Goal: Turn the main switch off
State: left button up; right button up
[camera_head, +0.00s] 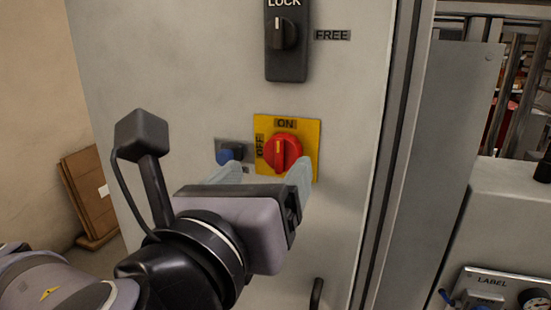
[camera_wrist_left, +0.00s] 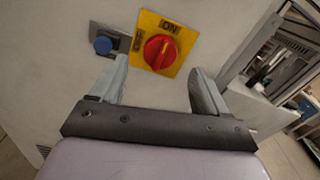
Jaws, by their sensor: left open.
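The main switch is a red rotary knob (camera_head: 283,151) on a yellow plate (camera_head: 304,132) marked ON at the top and OFF at the left. Its grip ridge stands roughly upright, toward ON. The knob also shows in the left wrist view (camera_wrist_left: 158,52), ahead of the gap between my fingers. My left gripper (camera_head: 268,178) is open and empty, in front of and slightly below the knob. Its fingers sit to either side in the picture; the right fingertip overlaps the plate's lower right edge in the head view. Contact cannot be told. My right gripper is not in view.
A blue button (camera_head: 229,155) on a grey plate is just left of the yellow plate. A black LOCK/FREE switch (camera_head: 285,38) is above. A dark handle (camera_head: 316,294) is below. The cabinet's edge and a frame are at the right; cardboard (camera_head: 88,190) leans at the left.

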aim_at(278, 159)
pick_arm(q)
jog(key=shift+x, duration=2.15)
jog(key=c, duration=1.1)
jog(key=shift+o, duration=0.2)
